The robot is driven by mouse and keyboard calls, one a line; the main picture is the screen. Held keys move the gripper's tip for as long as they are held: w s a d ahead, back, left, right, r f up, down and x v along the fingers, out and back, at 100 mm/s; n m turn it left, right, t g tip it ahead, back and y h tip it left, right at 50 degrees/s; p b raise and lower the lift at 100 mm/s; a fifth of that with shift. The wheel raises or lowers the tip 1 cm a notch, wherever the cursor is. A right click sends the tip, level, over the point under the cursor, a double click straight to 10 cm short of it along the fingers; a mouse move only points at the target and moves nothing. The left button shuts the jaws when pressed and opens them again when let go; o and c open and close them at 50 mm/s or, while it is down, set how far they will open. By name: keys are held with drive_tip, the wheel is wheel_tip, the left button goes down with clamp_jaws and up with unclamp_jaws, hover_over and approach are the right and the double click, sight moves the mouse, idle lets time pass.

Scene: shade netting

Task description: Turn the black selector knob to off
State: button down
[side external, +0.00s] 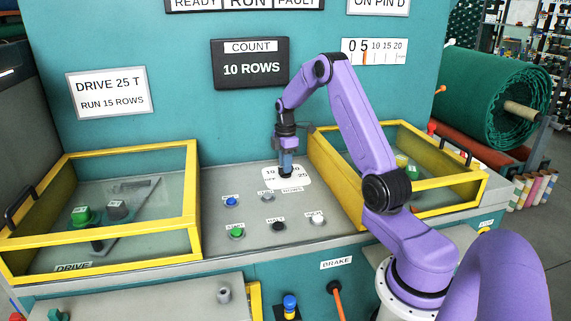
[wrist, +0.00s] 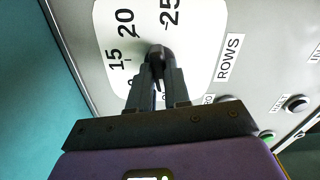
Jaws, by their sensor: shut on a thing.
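The black selector knob (wrist: 157,52) stands on a white dial plate (wrist: 190,25) printed with 15, 20 and 25, beside the word ROWS. In the side view the white plate (side external: 298,184) lies on the grey panel, with 10, 25 and a small, hard-to-read label at left showing. My gripper (wrist: 158,82) points down at the plate's middle, its two dark fingers shut on the knob, one on each side. It also shows in the side view (side external: 287,172), where it hides most of the knob. I cannot tell exactly which mark the knob points to.
Several push buttons sit in front of the dial, including a blue one (side external: 232,201), a green one (side external: 237,232) and a black one (side external: 279,225). Yellow-framed guards stand left (side external: 190,200) and right (side external: 335,180) of it. The count sign (side external: 250,63) reads 10 ROWS.

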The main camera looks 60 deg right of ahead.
drive_tip(key=shift+r, duration=0.1)
drive_tip(key=c, duration=1.1)
unclamp_jaws()
wheel_tip(320, 180, up, 17)
drive_tip(key=shift+r, duration=0.2)
drive_tip(key=shift+a, duration=0.15)
